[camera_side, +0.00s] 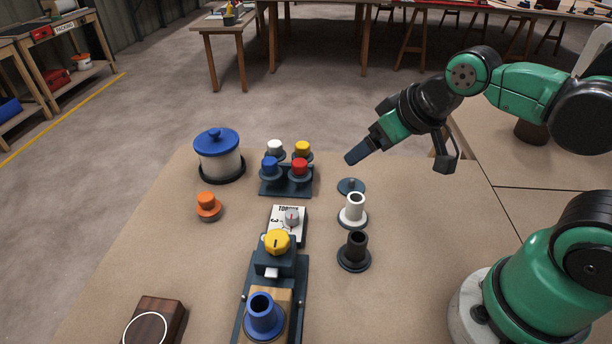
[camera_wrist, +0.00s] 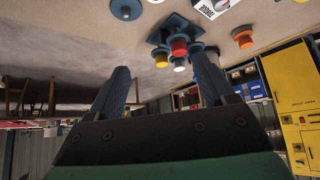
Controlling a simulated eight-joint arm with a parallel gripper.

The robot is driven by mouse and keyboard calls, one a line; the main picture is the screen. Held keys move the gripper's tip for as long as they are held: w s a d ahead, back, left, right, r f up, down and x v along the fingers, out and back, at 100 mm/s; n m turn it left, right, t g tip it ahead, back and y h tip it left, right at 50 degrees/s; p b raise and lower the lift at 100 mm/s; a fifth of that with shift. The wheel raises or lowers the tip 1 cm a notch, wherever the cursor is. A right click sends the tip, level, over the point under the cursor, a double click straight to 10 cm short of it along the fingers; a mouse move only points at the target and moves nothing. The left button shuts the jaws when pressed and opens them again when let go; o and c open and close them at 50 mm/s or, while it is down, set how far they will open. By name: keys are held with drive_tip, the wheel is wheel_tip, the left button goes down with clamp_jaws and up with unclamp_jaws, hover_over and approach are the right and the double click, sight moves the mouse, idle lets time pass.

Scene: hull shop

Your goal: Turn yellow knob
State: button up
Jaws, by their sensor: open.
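The yellow knob (camera_side: 276,242) sits on a dark block (camera_side: 262,258) near the front middle of the table in the side view. A dark line marks its top. My gripper (camera_side: 352,158) is in the air above the table, up and to the right of the knob, well apart from it. In the wrist view my gripper (camera_wrist: 163,80) has its two fingers wide apart with nothing between them. I cannot make out the yellow knob in the wrist view. A separate yellow cap (camera_side: 302,148) stands on a dark four-post base (camera_side: 287,188); it also shows in the wrist view (camera_wrist: 161,61).
A white dial plate (camera_side: 288,222) lies just behind the yellow knob, and a blue flanged cup (camera_side: 264,314) stands in front. A white post (camera_side: 353,208) and a black post (camera_side: 355,250) stand to the right. An orange knob (camera_side: 208,205) and a blue-lidded pot (camera_side: 218,152) are left.

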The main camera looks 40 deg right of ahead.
drive_tip(key=w+a+n+g+y, duration=0.1)
drive_tip(key=a+n+g+y, duration=0.25)
drive_tip(key=a+n, duration=0.55)
drive_tip(key=n+g, duration=0.4)
drive_tip(key=n, duration=0.5)
hover_over(277, 237)
drive_tip(key=d, duration=0.3)
drive_tip(key=shift+a+f+t+y, duration=0.15)
drive_tip(key=shift+f+t+y, duration=0.15)
drive_tip(key=shift+f, duration=0.5)
drive_tip(key=shift+a+f, duration=0.2)
drive_tip(key=shift+f, duration=0.05)
drive_tip(key=shift+x, duration=2.55)
clamp_jaws()
